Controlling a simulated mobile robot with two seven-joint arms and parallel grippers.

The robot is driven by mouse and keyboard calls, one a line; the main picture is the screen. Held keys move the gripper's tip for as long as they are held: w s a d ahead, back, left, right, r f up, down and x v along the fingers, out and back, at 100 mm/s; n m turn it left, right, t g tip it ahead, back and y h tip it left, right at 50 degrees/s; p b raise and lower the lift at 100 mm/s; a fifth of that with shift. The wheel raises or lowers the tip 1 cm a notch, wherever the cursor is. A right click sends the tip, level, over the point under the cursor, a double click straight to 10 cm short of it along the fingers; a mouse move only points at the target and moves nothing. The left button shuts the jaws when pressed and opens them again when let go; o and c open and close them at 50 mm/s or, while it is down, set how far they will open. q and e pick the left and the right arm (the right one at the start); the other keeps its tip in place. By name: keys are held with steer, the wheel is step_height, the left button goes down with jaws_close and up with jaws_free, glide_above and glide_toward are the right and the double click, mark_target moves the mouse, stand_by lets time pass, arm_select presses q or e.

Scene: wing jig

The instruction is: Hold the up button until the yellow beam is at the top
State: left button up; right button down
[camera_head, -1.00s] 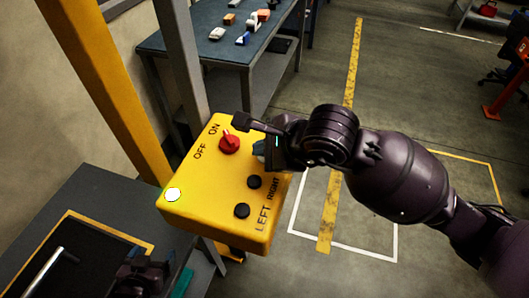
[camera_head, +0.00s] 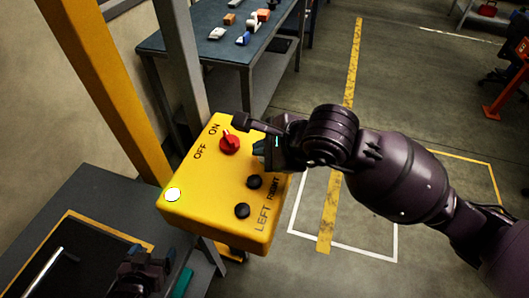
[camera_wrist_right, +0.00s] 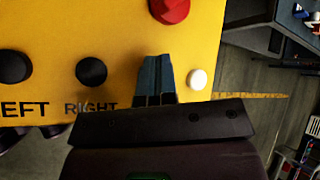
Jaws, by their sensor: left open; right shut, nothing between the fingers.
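A yellow control box (camera_head: 215,165) stands tilted in the middle of the head view, with a red knob (camera_head: 229,143) beside ON and OFF. Black buttons sit by RIGHT (camera_head: 254,182) and LEFT (camera_head: 242,210). My right gripper (camera_head: 262,148) is shut and empty over the box's right side. In the right wrist view its bluish fingers (camera_wrist_right: 155,78) lie between the RIGHT button (camera_wrist_right: 91,71) and a white button (camera_wrist_right: 197,79). They hide what is under them; contact cannot be told. No UP label shows. My left gripper (camera_head: 140,275) is low at the left. I cannot identify the yellow beam.
A yellow post (camera_head: 95,85) and a grey post (camera_head: 180,55) rise behind the box. A blue-topped table (camera_head: 200,45) with small parts stands at the back. A dark bench (camera_head: 85,205) is at lower left.

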arm_select(q)
steer(key=shift+s+f, duration=0.15)
steer(key=shift+s, duration=0.1)
stand_by(1.8)
steer(key=shift+w, duration=0.25)
stand_by(0.6)
steer(key=shift+s, duration=0.25)
stand_by(0.5)
arm_select(e)
steer(key=shift+r, duration=0.1)
arm_select(q)
steer(key=shift+w+r+p, duration=0.3)
steer(key=shift+r+p, duration=0.15)
steer(key=shift+r, duration=0.25)
arm_select(e)
steer(key=shift+r, duration=0.75)
steer(key=shift+r, duration=0.1)
